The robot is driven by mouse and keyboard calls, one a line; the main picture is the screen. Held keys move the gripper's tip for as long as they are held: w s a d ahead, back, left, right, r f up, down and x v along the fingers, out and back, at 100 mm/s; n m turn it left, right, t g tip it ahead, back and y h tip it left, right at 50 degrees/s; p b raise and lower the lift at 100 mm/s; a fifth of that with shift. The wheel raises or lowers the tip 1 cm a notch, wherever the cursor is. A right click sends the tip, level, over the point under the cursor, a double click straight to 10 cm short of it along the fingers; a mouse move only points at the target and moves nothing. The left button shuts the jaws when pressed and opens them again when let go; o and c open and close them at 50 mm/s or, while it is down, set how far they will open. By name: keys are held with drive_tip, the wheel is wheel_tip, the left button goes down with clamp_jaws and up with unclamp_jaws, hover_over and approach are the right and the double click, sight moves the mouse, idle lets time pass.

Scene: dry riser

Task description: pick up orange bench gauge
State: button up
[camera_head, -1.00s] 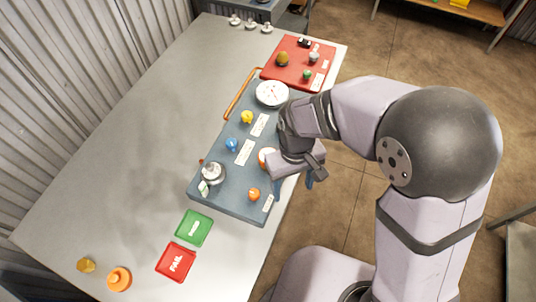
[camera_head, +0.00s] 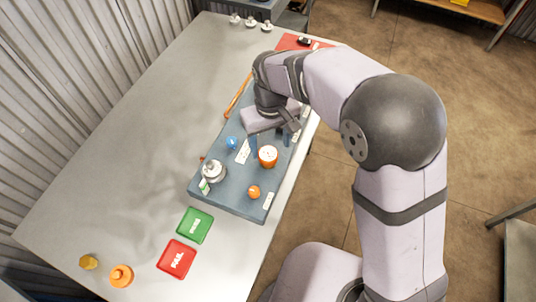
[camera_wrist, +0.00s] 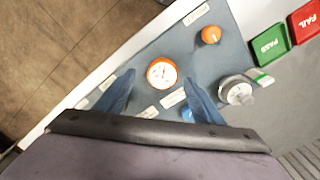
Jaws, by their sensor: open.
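The orange bench gauge (camera_head: 267,156), with a round white dial, stands on the blue-grey board (camera_head: 228,200) near its right edge. In the wrist view the gauge (camera_wrist: 161,73) lies just beyond my fingertips and roughly between their lines. My gripper (camera_head: 268,146) is open and empty above the board, with its blue fingers on the far side of the gauge in the head view. Both fingers also show in the wrist view (camera_wrist: 160,80), spread apart. I cannot tell the fingers' exact height above the board.
On the board are a small orange knob (camera_head: 253,192), a silver gauge (camera_head: 213,171) and a blue knob (camera_head: 232,142). Green PASS (camera_head: 195,225) and red FAIL (camera_head: 177,258) plates lie in front. An orange round item (camera_head: 121,275) stands near the front. The table's left side is clear.

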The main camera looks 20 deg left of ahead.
sight(268, 153)
drive_tip(key=shift+s+a+f+p, duration=0.15)
drive_tip(key=shift+f+p, duration=0.5)
drive_tip(key=shift+f, duration=0.65)
drive_tip(key=shift+w+a+f+p, duration=0.1)
drive_tip(key=shift+f+p, duration=0.55)
drive_tip(key=shift+f, duration=0.65)
drive_tip(key=c, duration=1.2)
